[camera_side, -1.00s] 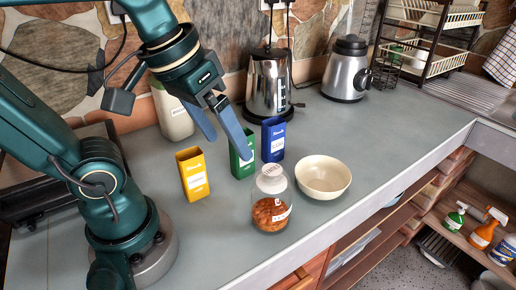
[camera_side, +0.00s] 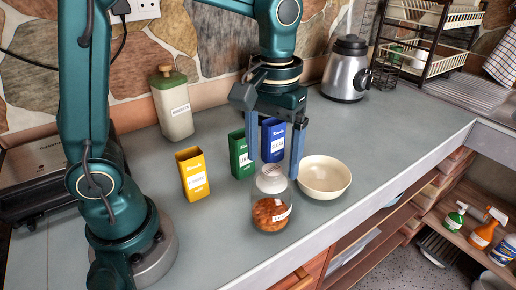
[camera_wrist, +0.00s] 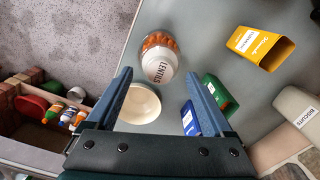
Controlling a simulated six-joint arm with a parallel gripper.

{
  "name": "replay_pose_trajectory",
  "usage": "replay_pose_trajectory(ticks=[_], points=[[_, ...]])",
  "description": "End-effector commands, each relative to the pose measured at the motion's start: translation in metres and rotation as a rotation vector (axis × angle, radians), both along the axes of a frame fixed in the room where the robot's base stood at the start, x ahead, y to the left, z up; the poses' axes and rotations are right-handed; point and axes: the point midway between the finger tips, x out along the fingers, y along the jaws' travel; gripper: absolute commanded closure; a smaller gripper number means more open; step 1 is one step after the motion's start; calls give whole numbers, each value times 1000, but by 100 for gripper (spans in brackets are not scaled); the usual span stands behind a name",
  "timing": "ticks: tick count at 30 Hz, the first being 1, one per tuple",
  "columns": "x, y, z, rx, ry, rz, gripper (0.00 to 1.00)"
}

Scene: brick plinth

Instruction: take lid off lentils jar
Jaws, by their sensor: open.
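The lentils jar (camera_side: 271,213) is clear glass with orange-brown contents and stands upright on the grey counter. Its pale lid (camera_side: 270,180) is on top; the lid also shows in the wrist view (camera_wrist: 161,68), marked LENTILS. My gripper (camera_side: 273,168) is open and empty, pointing down, with its blue fingers spread. In the side view the fingertips flank the upper part of the lid in the picture. In the wrist view the lid shows between and just beyond the fingertips (camera_wrist: 158,76), and no contact is visible.
A cream bowl (camera_side: 324,178) stands close to the jar's right. Yellow (camera_side: 193,175), green (camera_side: 240,155) and blue (camera_side: 273,138) boxes stand to its left and behind. A biscuits canister (camera_side: 173,108) and blender (camera_side: 347,70) stand farther back. The counter's front edge (camera_side: 350,218) is near; right of the bowl is clear.

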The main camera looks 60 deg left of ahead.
Motion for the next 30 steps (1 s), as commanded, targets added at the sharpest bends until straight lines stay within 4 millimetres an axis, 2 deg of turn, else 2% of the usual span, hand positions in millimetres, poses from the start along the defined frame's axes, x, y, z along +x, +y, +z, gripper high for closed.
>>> replay_pose_trajectory(ticks=[6, 14, 15, 17, 21, 30], points=[[0, 0, -18, 1, 1, 0, 14], [0, 0, -20, 0, 0, 0, 14], [0, 0, -20, 0, 0, 0, 22], [0, 0, -19, 0, 0, 0, 45], [0, 0, -19, 0, 0, 0, 98], [0, 0, -18, -1, -1, 0, 100]])
